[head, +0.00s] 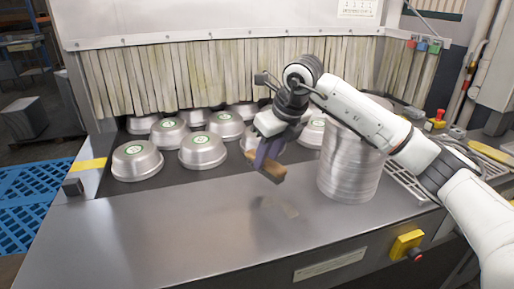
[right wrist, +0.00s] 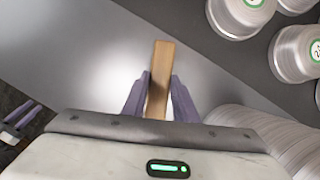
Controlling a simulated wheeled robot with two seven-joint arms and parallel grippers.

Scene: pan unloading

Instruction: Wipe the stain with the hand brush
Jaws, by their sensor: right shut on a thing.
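The hand brush (head: 272,174), with a wooden tan body, is held in my right gripper (head: 266,150) above the steel tabletop in the head view. The brush also shows in the right wrist view (right wrist: 161,75), where it sticks out between the two purple fingers of the gripper (right wrist: 160,98). The fingers are shut on it. A faint brownish patch (head: 290,210) lies on the steel just below and right of the brush in the head view; I cannot tell whether it is the stain or a reflection. My left gripper is not in view.
Several upturned metal pans (head: 203,150) stand behind on the dark belt, before a strip curtain (head: 200,75). A tall stack of pans (head: 350,165) stands right of the brush. The front steel table (head: 180,225) is clear. A yellow box with a button (head: 407,244) is at its front right.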

